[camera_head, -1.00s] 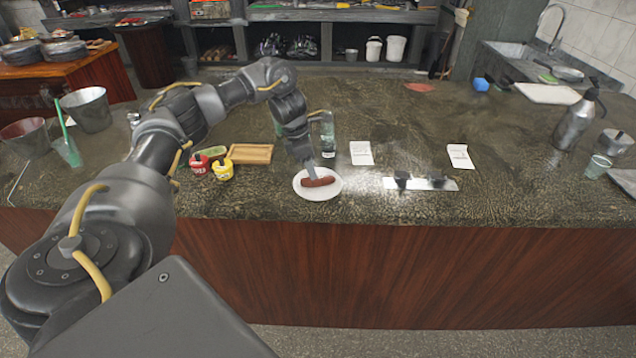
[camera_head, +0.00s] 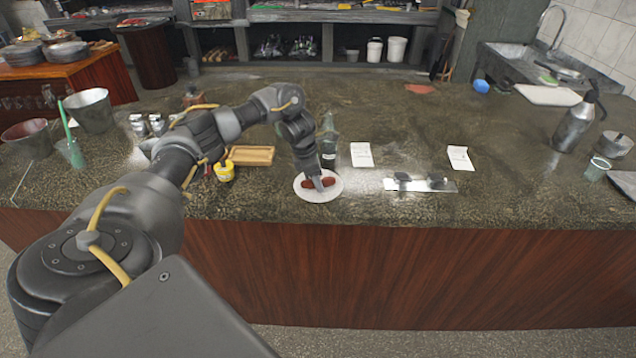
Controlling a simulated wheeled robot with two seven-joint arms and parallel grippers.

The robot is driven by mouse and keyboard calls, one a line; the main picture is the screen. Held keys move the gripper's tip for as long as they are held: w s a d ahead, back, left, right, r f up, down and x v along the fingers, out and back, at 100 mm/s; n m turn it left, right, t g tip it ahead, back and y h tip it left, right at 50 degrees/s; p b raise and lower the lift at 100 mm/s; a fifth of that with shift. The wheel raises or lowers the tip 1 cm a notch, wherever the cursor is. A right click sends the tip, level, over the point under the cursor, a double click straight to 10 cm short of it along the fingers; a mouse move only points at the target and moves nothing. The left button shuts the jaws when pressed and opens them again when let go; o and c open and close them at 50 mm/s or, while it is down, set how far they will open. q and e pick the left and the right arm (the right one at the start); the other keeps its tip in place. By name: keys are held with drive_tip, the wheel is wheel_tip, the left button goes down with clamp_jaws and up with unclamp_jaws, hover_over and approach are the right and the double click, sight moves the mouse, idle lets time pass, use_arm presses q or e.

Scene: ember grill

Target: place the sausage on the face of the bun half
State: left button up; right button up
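A reddish-brown sausage (camera_head: 329,182) lies over the white plate (camera_head: 318,198) near the counter's front edge. My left gripper (camera_head: 318,184) points down at the sausage, with its fingertips at its middle and covering part of it. The fingers are too small and overlapped to show whether they are open or closed on the sausage. I cannot make out a separate bun half on the plate. My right gripper is out of view.
A wooden board (camera_head: 252,155) and a yellow jar (camera_head: 224,171) are left of the plate. A dark bottle (camera_head: 328,150) stands close behind the gripper. A metal strip with dark pieces (camera_head: 420,185) and paper cards (camera_head: 361,155) lie to the right. The front-right counter is mostly clear.

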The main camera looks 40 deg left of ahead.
use_arm(q)
clamp_jaws()
